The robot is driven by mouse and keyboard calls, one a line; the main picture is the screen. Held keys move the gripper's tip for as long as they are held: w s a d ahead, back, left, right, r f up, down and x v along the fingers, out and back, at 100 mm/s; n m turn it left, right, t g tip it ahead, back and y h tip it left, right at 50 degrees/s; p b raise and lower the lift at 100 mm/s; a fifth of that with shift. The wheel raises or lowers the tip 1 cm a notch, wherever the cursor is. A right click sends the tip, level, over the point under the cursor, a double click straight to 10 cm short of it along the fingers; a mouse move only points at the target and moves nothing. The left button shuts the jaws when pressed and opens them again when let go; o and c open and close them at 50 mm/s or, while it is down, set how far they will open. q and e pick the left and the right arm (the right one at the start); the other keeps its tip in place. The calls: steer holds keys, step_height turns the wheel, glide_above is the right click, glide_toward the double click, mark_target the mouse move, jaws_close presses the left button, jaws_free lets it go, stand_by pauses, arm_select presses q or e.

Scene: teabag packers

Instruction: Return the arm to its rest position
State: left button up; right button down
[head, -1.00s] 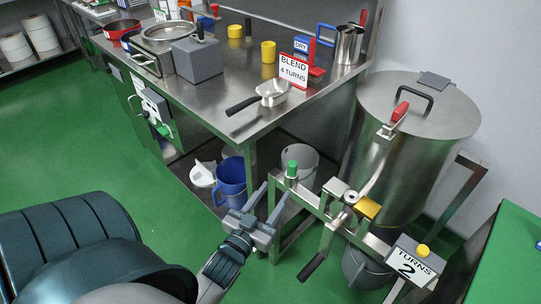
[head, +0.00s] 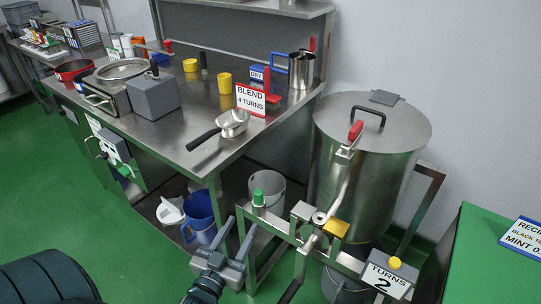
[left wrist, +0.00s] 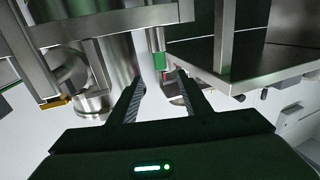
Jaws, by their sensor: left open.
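My left gripper (head: 236,241) is low in the head view, in front of the steel stand with the green knob (head: 258,197). Its two fingers are apart with nothing between them. In the left wrist view my left gripper (left wrist: 160,95) also shows open and empty, with the green knob (left wrist: 159,61) beyond the fingertips. The upper part of my left arm shows as a dark segment at the lower left of the head view. My right gripper is not in view.
A large steel drum (head: 365,170) with a crank stands behind the stand. A "TURNS 2" sign (head: 388,278) is at its right. The steel worktable (head: 165,135) fills the left. A green-topped table (head: 490,265) is at the right. Green floor is open at the lower left.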

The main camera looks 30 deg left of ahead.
arm_select(q)
steer(key=s+d+f+m+g+h+p, duration=0.1)
steer(key=d+f+g+h, duration=0.2)
steer(key=f, duration=1)
steer(key=s+d+f+m+g, duration=0.1)
steer(key=s+d+f+g, duration=0.3)
steer(key=f, duration=0.8)
steer(key=s+d+f+m+g, duration=0.1)
steer(key=s+d+f+g, duration=0.1)
steer(key=s+f, duration=0.4)
steer(key=s+d+f+m+g+h+p, duration=0.1)
steer(key=s+d+f+g, duration=0.2)
steer(key=f, duration=1.1)
steer(key=s+d, duration=0.2)
steer(key=s, duration=0.2)
steer(key=shift+d+m+h, duration=0.3)
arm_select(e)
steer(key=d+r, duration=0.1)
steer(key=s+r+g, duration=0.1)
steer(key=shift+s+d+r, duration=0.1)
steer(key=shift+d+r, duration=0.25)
